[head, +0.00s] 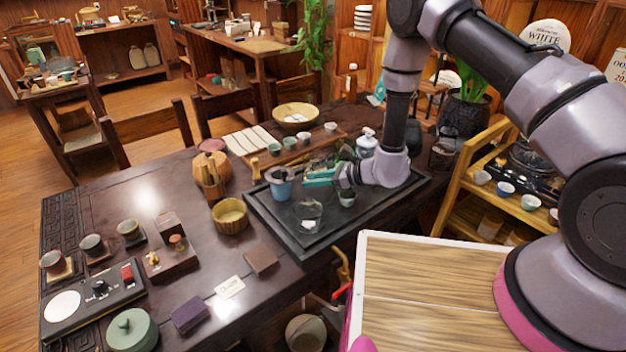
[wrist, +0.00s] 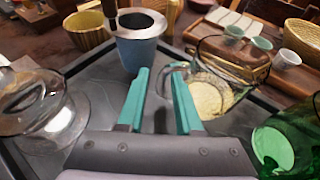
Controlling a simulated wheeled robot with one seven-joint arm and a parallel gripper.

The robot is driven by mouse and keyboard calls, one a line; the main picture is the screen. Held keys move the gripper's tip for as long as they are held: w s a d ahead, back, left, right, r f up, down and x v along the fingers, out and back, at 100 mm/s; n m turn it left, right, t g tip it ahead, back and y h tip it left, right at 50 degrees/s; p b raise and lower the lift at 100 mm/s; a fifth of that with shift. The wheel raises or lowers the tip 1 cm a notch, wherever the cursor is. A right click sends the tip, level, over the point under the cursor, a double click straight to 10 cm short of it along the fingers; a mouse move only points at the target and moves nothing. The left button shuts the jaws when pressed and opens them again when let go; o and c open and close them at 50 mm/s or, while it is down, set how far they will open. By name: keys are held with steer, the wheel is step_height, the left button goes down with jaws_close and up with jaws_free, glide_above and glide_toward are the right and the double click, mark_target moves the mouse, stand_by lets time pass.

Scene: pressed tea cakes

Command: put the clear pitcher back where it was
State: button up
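A clear glass pitcher (wrist: 238,68) stands on the dark tea tray, ahead and to the right of my fingertips in the wrist view. Its curved handle (wrist: 166,76) reaches toward the gap between the fingertips; I cannot tell whether they touch. A pale yellow patch shows low in the glass; I cannot tell whether it is tea. My gripper (wrist: 160,82) has teal fingers spread apart with nothing clamped between them. It is low over the tray in the head view (head: 318,177), where the pitcher is hard to make out behind the gripper.
The tray (head: 279,226) also holds a blue cup (head: 280,184) with a dark handle or tool in it, a round glass vessel (head: 308,217) and a green vessel (wrist: 285,145). Small cups line a wooden board behind.

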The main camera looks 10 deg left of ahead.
steer(key=shift+r, duration=0.1)
steer(key=shift+d+r, duration=0.1)
steer(key=shift+d, duration=0.15)
steer(key=v, duration=1.1)
steer(key=shift+s+d+r, duration=0.1)
steer(key=shift+s+d, duration=0.05)
steer(key=shift+d, duration=0.1)
steer(key=s+d+r+n+g, duration=0.1)
steer(key=d+r+n, duration=0.15)
steer(key=r, duration=0.55)
steer(key=s+d+r+n+g+h, duration=0.1)
steer(key=s+r+n, duration=0.15)
steer(key=r, duration=0.55)
steer(key=d+r+n+g, duration=0.15)
steer(key=r+n, duration=0.25)
steer(key=r, duration=0.5)
steer(key=s+d+r+n+t+h, duration=0.3)
steer(key=s+d+r+t+h, duration=0.1)
steer(key=d+r, duration=0.5)
steer(key=s+d+r+n+t+h, duration=0.3)
steer(key=s+d+r+h, duration=0.3)
steer(key=d, duration=0.7)
step_height(320, 180, up, 3)
steer(key=shift+s+d+r+t, duration=0.1)
steer(key=shift+s+d+t, duration=0.25)
steer(key=shift+s+t, duration=0.65)
steer(key=shift+s, duration=0.1)
